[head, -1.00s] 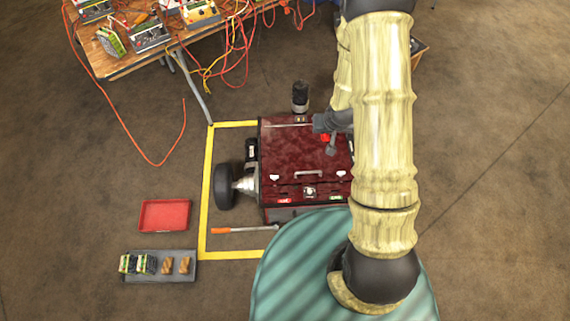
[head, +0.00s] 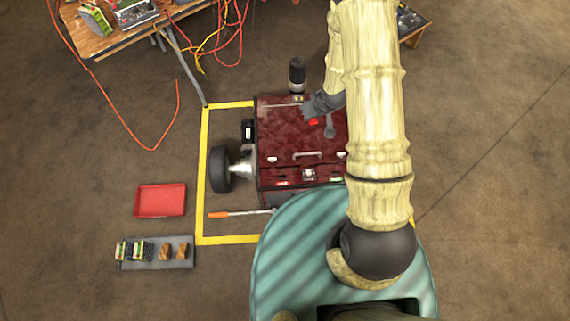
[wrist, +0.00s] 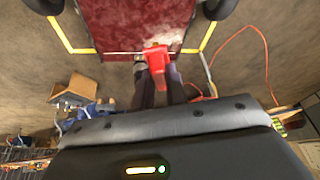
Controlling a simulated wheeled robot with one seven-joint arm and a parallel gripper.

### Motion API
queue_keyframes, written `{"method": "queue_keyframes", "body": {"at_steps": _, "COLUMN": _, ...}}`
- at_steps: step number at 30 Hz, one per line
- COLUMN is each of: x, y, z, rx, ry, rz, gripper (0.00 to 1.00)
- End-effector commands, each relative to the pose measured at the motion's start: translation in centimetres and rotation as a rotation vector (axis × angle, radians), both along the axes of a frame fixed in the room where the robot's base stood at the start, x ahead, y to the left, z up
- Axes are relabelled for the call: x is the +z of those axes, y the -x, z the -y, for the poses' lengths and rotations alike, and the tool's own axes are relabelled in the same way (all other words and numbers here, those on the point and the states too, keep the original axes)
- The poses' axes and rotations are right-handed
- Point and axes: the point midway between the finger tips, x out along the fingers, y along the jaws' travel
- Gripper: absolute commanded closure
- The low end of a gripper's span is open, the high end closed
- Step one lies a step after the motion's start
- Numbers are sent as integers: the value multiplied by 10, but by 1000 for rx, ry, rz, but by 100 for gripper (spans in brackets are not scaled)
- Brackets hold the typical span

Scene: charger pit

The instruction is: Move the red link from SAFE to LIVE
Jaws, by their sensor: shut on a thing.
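My gripper (head: 309,112) is over the far part of the dark red machine (head: 285,135). It is shut on the red link (head: 313,121), only a small bit of which shows in the head view. In the wrist view the red link (wrist: 157,62) stands out between the fingers, over the machine's edge. On the machine's near side are a small red label (head: 282,184) at left and a green label (head: 336,180) at right, too small to read surely. My arm hides the machine's right side.
A yellow floor outline (head: 203,175) surrounds the machine, with a wheel (head: 220,169) at its left. A red tray (head: 160,200) and a grey tray (head: 185,263) with several parts lie at left. A cable-strewn table (head: 95,42) stands at the back left.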

Motion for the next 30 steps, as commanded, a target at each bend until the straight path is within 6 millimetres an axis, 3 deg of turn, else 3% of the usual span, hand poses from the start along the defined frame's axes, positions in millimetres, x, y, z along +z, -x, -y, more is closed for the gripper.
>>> {"method": "queue_keyframes", "body": {"at_steps": 1, "x": -35, "y": 1, "z": -11, "rx": 87, "ry": -1, "rz": -2, "gripper": 100}}
{"method": "queue_keyframes", "body": {"at_steps": 9, "x": -135, "y": 8, "z": -50, "rx": 533, "ry": -1, "rz": -1, "gripper": 100}}
{"method": "queue_keyframes", "body": {"at_steps": 18, "x": -241, "y": 22, "z": -80, "rx": 997, "ry": -3, "rz": 4, "gripper": 100}}
{"method": "queue_keyframes", "body": {"at_steps": 24, "x": -274, "y": 28, "z": -89, "rx": 1174, "ry": 0, "rz": 3, "gripper": 100}}
{"method": "queue_keyframes", "body": {"at_steps": 30, "x": -285, "y": 30, "z": -93, "rx": 1240, "ry": 1, "rz": 1, "gripper": 100}}
